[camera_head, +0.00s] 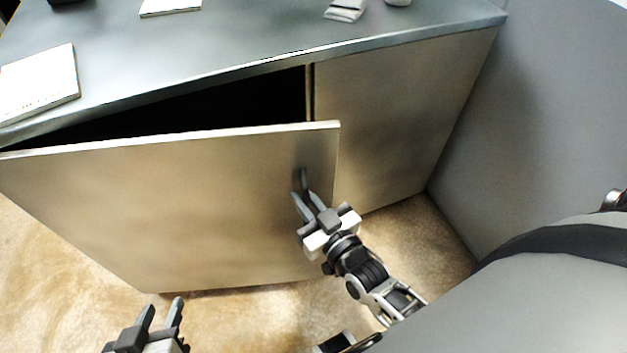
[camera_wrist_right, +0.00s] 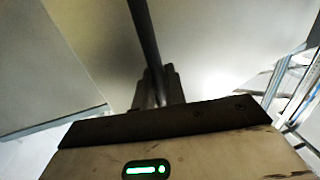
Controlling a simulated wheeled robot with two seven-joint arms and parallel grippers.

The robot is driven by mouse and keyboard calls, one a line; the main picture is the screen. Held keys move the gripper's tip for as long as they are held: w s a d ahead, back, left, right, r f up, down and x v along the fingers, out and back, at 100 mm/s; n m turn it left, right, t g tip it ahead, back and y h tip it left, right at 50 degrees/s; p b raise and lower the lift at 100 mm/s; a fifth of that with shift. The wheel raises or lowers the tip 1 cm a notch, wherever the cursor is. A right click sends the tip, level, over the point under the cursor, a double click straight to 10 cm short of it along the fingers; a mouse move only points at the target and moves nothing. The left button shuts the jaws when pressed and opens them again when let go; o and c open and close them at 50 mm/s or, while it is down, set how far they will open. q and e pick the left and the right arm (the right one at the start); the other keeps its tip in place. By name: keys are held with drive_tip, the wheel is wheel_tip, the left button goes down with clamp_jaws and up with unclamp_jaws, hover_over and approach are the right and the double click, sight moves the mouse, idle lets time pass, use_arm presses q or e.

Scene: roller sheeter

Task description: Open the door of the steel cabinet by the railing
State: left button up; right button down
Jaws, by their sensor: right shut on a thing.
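The steel cabinet (camera_head: 400,105) stands below a grey metal top. Its left door (camera_head: 180,200) is partly open, with its free right edge swung out and a dark gap behind its top edge. The right-hand front panel is flush with the cabinet. My right gripper (camera_head: 302,194) is at the door's face near the free edge, shut on the upright dark handle (camera_head: 304,177). The handle also shows as a dark bar (camera_wrist_right: 145,35) running between the fingers in the right wrist view. My left gripper (camera_head: 160,314) is open and empty, low in front of the door.
The grey top (camera_head: 240,40) carries a white booklet (camera_head: 40,82) at left, another white sheet (camera_head: 170,6) and a folded grey cloth (camera_head: 345,10). A grey wall or panel (camera_head: 540,120) bounds the right side. Tan floor (camera_head: 60,270) lies clear in front of the door.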

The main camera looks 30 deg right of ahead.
drive_tip(key=shift+f, duration=0.1)
drive_tip(key=c, duration=1.6)
unclamp_jaws()
drive_tip(key=shift+o, duration=0.2)
drive_tip(key=shift+w, duration=0.1)
